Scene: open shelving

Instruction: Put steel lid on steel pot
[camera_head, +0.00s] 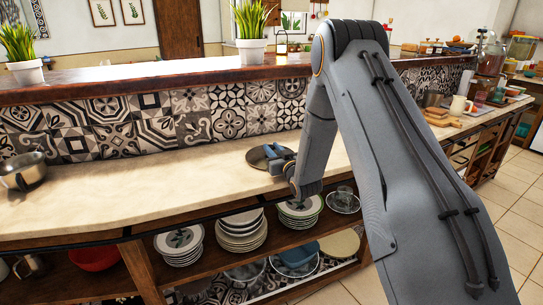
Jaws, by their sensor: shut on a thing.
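The steel lid (257,158) is a round, dark, shiny disc over the pale counter, near the middle of the camera_head view. My gripper (274,154) is at the lid and shut on it; its fingers and my arm cover the lid's right side. I cannot tell whether the lid touches the counter or is just above it. The steel pot (24,172) stands on the counter at the far left, well away from my gripper. It is a shiny round vessel, partly cut off by the left picture edge.
The counter (130,200) is clear between pot and lid. A tiled wall (190,115) with a wooden ledge (150,83) runs behind it. Shelves below hold stacked plates (240,230) and bowls. A white jug (459,106) and cutting boards (437,117) stand at the right.

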